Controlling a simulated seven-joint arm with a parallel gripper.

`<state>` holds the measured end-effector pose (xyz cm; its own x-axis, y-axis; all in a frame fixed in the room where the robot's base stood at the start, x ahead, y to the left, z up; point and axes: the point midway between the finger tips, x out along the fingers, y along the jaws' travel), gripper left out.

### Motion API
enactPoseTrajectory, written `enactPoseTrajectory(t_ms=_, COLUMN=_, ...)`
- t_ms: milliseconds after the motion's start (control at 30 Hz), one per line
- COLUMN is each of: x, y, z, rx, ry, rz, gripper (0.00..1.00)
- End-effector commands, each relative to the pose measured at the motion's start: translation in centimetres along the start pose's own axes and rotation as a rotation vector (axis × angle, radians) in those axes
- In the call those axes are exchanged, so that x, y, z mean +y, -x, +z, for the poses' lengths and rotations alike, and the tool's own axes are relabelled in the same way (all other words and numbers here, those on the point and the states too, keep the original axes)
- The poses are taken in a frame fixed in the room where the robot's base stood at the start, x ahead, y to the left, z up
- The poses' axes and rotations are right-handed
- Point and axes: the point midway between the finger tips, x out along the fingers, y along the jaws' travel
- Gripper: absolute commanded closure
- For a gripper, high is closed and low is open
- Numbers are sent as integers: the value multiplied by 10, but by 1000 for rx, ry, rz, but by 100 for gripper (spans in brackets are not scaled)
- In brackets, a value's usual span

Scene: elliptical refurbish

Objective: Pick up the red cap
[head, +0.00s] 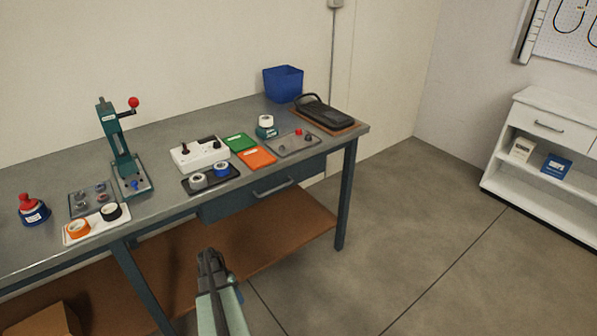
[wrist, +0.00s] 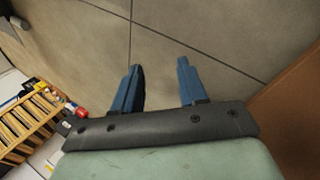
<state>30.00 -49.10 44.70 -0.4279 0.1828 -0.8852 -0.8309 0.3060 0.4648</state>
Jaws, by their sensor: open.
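A small red cap-like piece (head: 298,131) sits on a grey tray (head: 284,150) near the right end of the workbench in the head view, with dark small parts beside it. A blue container at the bench's left has a red top (head: 27,200), so I cannot be sure which is the red cap. My gripper (head: 209,256) is in front of the bench, low and well apart from both. In the wrist view its two blue fingers (wrist: 160,66) are spread, with only floor between them.
The workbench (head: 166,143) also holds a green press (head: 120,150), a white box (head: 199,154), green and orange cards, tape rolls, a blue bin (head: 283,84) and a black device (head: 323,112). A white shelf unit (head: 545,145) stands right. Floor between is clear.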

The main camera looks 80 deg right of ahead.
Motion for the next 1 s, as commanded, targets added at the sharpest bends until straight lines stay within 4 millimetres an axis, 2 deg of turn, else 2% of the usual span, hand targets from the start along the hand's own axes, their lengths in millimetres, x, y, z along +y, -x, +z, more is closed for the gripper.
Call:
enactPoseTrajectory(t_ms=33, x=3, y=2, z=-24, rx=-5, ry=-59, rz=-2, gripper=58)
enactPoseTrajectory(t_ms=267, x=38, y=7, z=-116, rx=-25, ry=-329, rz=4, gripper=58)
enactPoseTrajectory(t_ms=467, x=82, y=8, z=-196, rx=-41, ry=-565, rz=15, gripper=58)
enactPoseTrajectory(t_ms=767, x=175, y=2, z=-307, rx=-65, ry=-921, rz=45, gripper=58)
enactPoseTrajectory(t_ms=1000, x=269, y=-2, z=-387, rx=-96, ry=-1204, rz=73, gripper=58)
